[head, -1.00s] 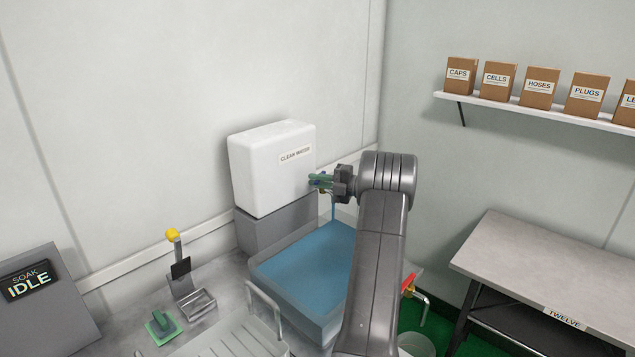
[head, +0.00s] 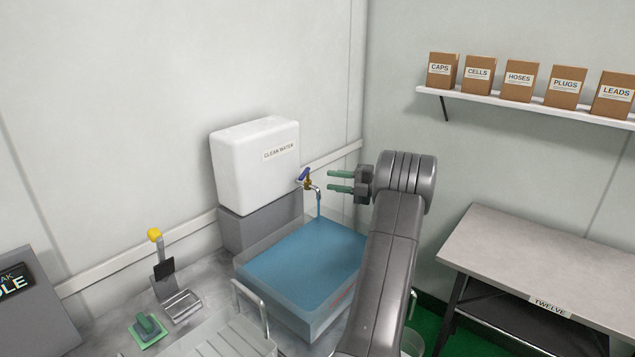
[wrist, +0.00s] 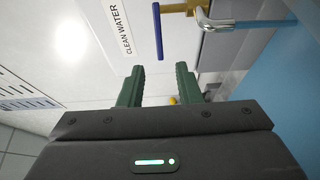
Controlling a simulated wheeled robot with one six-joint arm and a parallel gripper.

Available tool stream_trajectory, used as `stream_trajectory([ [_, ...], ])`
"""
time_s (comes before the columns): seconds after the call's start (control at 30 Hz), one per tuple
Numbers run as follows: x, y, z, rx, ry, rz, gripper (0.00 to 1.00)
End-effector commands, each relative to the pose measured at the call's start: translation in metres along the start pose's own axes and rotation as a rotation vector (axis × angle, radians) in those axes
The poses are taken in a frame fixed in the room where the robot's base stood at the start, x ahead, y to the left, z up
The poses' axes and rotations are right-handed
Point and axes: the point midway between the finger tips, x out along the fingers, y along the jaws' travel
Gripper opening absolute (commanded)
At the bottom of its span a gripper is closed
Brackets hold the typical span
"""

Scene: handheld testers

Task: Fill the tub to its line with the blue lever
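The blue lever (head: 304,173) sits on a brass tap at the side of the white clean water tank (head: 252,165). In the wrist view the blue lever (wrist: 158,31) stands ahead of the fingertips. A stream of water (head: 319,203) runs from the spout into the clear tub (head: 312,322), which holds much blue water. My gripper (head: 328,181) is to the right of the tap, apart from the lever. Its two green fingers are spread with nothing between them, as the wrist view (wrist: 158,82) also shows.
A yellow-topped lever stand (head: 163,258) and a green-based block (head: 148,328) stand at the left. A steel table (head: 535,262) stands at the right, under a shelf with labelled boxes.

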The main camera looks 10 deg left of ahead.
Motion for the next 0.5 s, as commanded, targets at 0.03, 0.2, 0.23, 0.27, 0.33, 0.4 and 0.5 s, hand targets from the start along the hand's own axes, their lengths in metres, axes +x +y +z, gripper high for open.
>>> stream_trajectory([
  [0.03, -0.010, -0.001, 0.000, -0.001, -0.003, 0.000, 0.31],
  [0.2, -0.028, 0.000, 0.000, -0.002, 0.000, 0.000, 0.31],
  [0.23, -0.030, 0.000, 0.000, -0.002, 0.000, -0.001, 0.31],
  [0.27, -0.031, 0.000, 0.000, -0.002, 0.000, -0.001, 0.31],
  [0.33, -0.032, 0.000, 0.000, -0.002, 0.000, -0.001, 0.31],
  [0.4, -0.033, 0.000, 0.000, -0.001, 0.000, 0.000, 0.31],
  [0.5, -0.032, 0.000, 0.000, -0.001, 0.001, 0.000, 0.31],
])
